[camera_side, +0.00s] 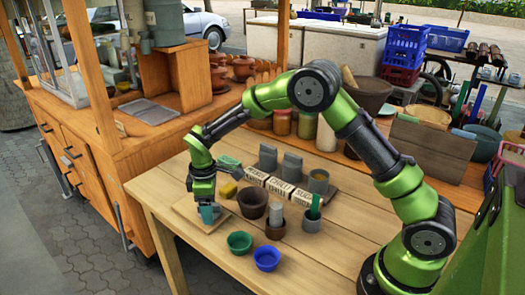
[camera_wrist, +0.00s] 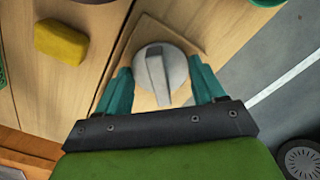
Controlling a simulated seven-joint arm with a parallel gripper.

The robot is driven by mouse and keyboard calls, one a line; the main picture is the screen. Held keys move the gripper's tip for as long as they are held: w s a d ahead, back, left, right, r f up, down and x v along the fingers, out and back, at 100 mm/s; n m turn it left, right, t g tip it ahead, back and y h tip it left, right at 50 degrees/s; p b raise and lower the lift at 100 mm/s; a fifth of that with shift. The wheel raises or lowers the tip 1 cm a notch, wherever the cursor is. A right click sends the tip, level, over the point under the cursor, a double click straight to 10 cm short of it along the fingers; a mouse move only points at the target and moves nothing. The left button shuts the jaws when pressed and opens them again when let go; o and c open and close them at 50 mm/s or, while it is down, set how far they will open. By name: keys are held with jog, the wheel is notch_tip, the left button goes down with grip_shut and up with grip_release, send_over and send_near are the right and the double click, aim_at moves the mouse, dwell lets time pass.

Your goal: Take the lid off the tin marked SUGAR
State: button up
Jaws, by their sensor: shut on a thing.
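Three grey tins stand in a row behind lettered white labels in the side view. The label at the right end appears to read SUGAR (camera_side: 303,196), and the tin behind it (camera_side: 318,184) has an open top with no lid. The other two tins, one at the left (camera_side: 267,158) and one in the middle (camera_side: 291,167), have handled tops. My gripper (camera_side: 208,214) is down at a square wooden board (camera_side: 186,208), left of the tins. In the wrist view a round grey lid with a bar handle (camera_wrist: 158,72) sits between my teal fingertips, over the board. Whether it touches the board is unclear.
A yellow sponge (camera_side: 228,190) lies close beside my gripper. The table's front left is clear.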

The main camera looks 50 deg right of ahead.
jog(key=shift+f, duration=0.1)
jog(key=o, duration=1.1)
jog(key=shift+o, duration=0.2)
jog(key=shift+r, duration=3.55)
notch_tip(320, 180, up, 5)
jog(key=shift+c, duration=0.3)
